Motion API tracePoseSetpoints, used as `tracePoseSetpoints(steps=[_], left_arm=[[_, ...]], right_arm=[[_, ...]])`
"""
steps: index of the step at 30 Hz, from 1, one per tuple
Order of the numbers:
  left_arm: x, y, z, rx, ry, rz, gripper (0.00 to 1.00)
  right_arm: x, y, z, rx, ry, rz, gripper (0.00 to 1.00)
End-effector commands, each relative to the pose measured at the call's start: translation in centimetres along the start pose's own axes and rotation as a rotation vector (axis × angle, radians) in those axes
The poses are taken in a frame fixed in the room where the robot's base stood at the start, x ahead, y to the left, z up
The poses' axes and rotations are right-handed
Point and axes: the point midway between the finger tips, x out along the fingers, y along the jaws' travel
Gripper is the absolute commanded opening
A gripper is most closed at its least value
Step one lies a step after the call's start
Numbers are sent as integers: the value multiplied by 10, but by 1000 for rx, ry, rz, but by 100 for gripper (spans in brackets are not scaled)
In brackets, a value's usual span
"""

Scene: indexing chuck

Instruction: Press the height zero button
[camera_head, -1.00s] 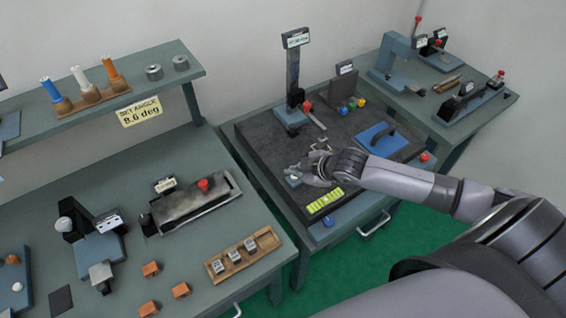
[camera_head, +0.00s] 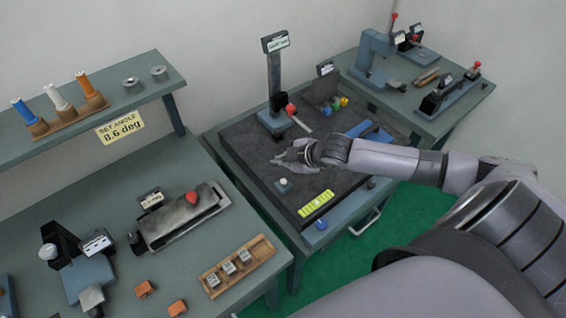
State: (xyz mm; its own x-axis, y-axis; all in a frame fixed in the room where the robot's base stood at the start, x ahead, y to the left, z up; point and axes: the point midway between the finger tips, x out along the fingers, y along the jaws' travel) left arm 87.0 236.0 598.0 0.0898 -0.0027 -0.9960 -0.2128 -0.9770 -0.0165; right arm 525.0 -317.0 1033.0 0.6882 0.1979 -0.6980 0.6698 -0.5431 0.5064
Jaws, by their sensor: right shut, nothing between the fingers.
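The height gauge stands on the dark surface plate (camera_head: 240,150), with a small display (camera_head: 276,42) on top of its column (camera_head: 274,82). The display text is too small to read. A red knob (camera_head: 290,109) sits beside the column. I cannot tell which part is the height zero button. My right gripper (camera_head: 277,159) is shut and empty, low over the plate in front of the gauge. It is apart from the gauge base (camera_head: 274,121). A small white knob (camera_head: 283,183) is just in front of the fingers. My left gripper is out of view.
A yellow-green block (camera_head: 315,204) and a blue knob (camera_head: 321,224) are at the plate's front. A blue part (camera_head: 370,131) and small coloured knobs (camera_head: 343,102) lie to the right. A left bench (camera_head: 130,180) holds fixtures and a wooden tray (camera_head: 237,266).

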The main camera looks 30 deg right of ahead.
Motion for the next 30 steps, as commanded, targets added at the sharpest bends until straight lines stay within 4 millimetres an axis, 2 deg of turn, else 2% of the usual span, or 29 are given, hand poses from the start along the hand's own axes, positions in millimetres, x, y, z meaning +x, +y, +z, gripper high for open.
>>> tracePoseSetpoints(steps=[3, 10, 18, 30], left_arm=[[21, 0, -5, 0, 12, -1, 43], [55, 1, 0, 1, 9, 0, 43], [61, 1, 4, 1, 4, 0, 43], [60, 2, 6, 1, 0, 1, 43]], right_arm=[[15, -12, 11, -1, 0, -1, 0], [37, -27, 27, -2, 1, 0, 0], [50, -36, 35, -1, 2, 1, 0], [49, -36, 35, -1, 1, 1, 0]])
